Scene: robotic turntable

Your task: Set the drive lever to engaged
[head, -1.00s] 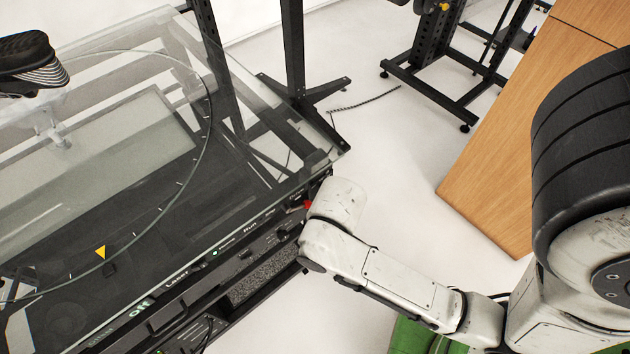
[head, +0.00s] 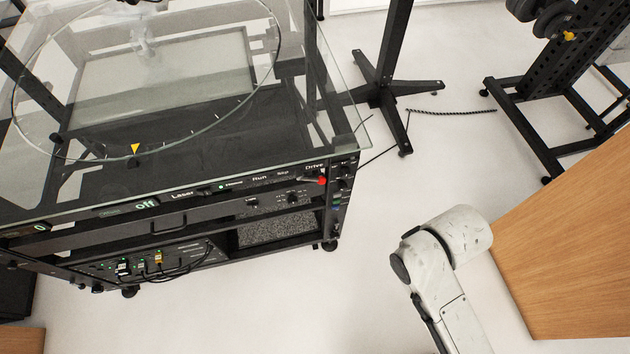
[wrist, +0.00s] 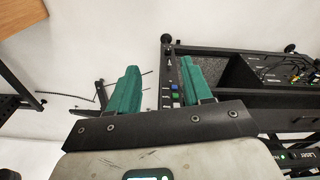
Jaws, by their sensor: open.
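The drive lever has a red tip (head: 322,181) and sits under the "Drive" label at the right end of the turntable's front panel (head: 270,187). It appears to point right, but I cannot tell which setting that is. In the head view my arm is right of the turntable, apart from it, and my gripper is hidden. In the wrist view my gripper (wrist: 160,75) shows two teal fingers spread apart with nothing held. The turntable's black frame corner, with blue and green buttons (wrist: 175,97), appears beyond and between the fingers. I cannot make out the lever there.
The glass top (head: 330,110) overhangs the panel. A black stand (head: 385,95) is behind it and a wheeled black rack (head: 530,105) is further right. A wooden table (head: 575,240) is at right. Pale floor is clear between the turntable and my arm.

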